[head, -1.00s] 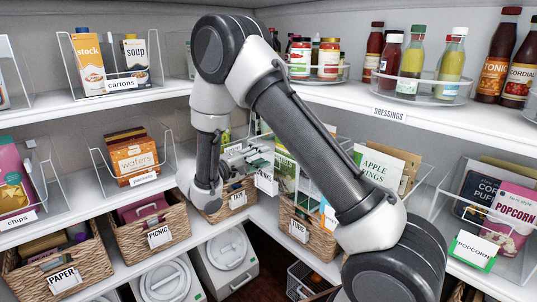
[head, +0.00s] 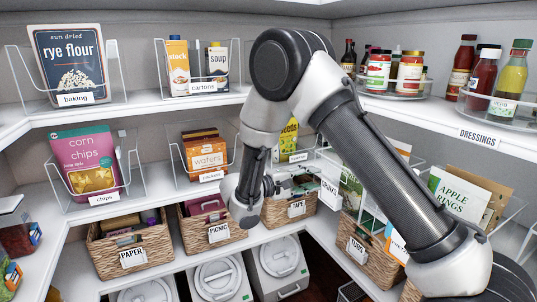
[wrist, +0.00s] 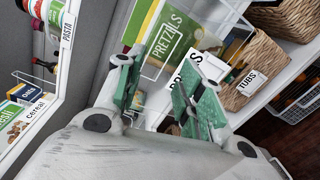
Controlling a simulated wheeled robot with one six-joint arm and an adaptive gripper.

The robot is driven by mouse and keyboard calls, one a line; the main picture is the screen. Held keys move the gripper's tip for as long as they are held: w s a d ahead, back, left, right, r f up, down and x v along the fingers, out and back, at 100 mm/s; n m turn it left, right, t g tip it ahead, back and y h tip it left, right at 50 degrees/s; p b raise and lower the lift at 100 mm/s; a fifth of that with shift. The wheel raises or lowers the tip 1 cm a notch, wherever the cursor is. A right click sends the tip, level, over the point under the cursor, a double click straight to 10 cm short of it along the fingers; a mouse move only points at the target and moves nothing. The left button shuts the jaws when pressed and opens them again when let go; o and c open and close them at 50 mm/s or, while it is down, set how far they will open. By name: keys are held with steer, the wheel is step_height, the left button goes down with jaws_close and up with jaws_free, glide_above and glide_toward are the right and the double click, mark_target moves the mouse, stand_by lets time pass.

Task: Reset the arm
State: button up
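My gripper (wrist: 150,82) shows in the wrist view with its two green-padded fingers apart. Nothing is seen between them, and the green pretzels pack (wrist: 170,38) is beyond the fingertips. In the head view my arm rises from the lower right, bends at the elbow and comes down in front of the shelf corner. The gripper end (head: 292,186) is small there, near the tape basket (head: 290,212), and its fingers are hard to make out.
Baskets labelled paper (head: 135,250), picnic (head: 212,230) and tubs (head: 372,260) stand on the lower shelf. Clear bins hold corn chips (head: 84,160) and wafers (head: 206,155) above. Dressing bottles (head: 478,75) stand on the upper right. Lidded bins (head: 222,278) are below.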

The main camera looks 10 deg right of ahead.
steer(key=s+d+n+g+y, duration=0.1)
steer(key=s+d+g+y, duration=0.3)
steer(key=s, duration=0.4)
steer(key=s+d+g+y, duration=0.3)
steer(key=s+d+g, duration=0.1)
steer(key=s, duration=0.3)
steer(key=s+d+r+m+t+y, duration=0.3)
steer(key=s+r+y, duration=0.1)
steer(key=s+r, duration=0.3)
steer(key=s+d+r+m+t+y, duration=0.4)
steer(key=s+r+y, duration=0.1)
steer(key=s+r, duration=0.2)
steer(key=shift+s+d+r, duration=0.15)
steer(key=shift+s+r, duration=0.1)
steer(key=shift+s, duration=0.4)
